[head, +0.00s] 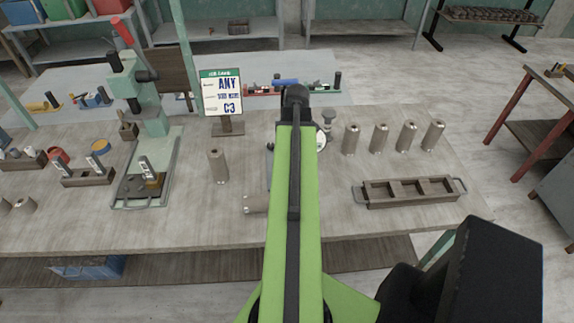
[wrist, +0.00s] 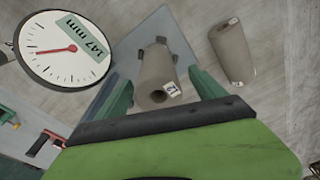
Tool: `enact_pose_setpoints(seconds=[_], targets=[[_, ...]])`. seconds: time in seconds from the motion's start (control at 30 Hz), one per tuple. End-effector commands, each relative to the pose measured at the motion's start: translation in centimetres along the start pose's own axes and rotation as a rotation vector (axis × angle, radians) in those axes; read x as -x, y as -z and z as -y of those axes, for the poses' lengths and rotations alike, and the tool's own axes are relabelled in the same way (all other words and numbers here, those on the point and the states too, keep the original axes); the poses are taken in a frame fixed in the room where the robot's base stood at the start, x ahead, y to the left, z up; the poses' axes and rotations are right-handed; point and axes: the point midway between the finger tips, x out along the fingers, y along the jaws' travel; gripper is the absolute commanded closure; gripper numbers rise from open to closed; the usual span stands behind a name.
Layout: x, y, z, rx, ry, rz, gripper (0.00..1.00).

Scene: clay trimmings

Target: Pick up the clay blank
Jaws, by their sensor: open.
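In the wrist view, a grey-brown clay blank (wrist: 157,68) with a white tag that seems to read 12 is on a blue-grey plate (wrist: 118,62), between dark stubs. My gripper (wrist: 161,90) is open, with one green finger on each side of this blank and gaps showing. I cannot tell whether either finger touches it. A second clay blank (wrist: 232,52) is to the right, outside the fingers. In the head view my arm hides the gripper and the blank between its fingers. One blank (head: 217,166) stands left of my arm; another (head: 255,204) lies beside it.
A dial gauge (wrist: 62,50) marked 147 mm is close left of my gripper. In the head view, several blanks (head: 379,138) stand behind a three-compartment wooden tray (head: 410,205) at right. A job card (head: 222,92) and a green press (head: 150,110) stand left.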

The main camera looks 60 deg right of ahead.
Motion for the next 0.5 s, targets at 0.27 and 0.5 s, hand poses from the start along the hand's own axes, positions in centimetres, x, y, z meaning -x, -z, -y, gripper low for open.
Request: enact_pose_setpoints(seconds=[0.27,0.5], targets=[[-4.5,0.1,-0.4,0.0,0.0,0.0,0.2],[-5.0,0.2,-0.4,-0.002,0.0,0.0,0.2]])
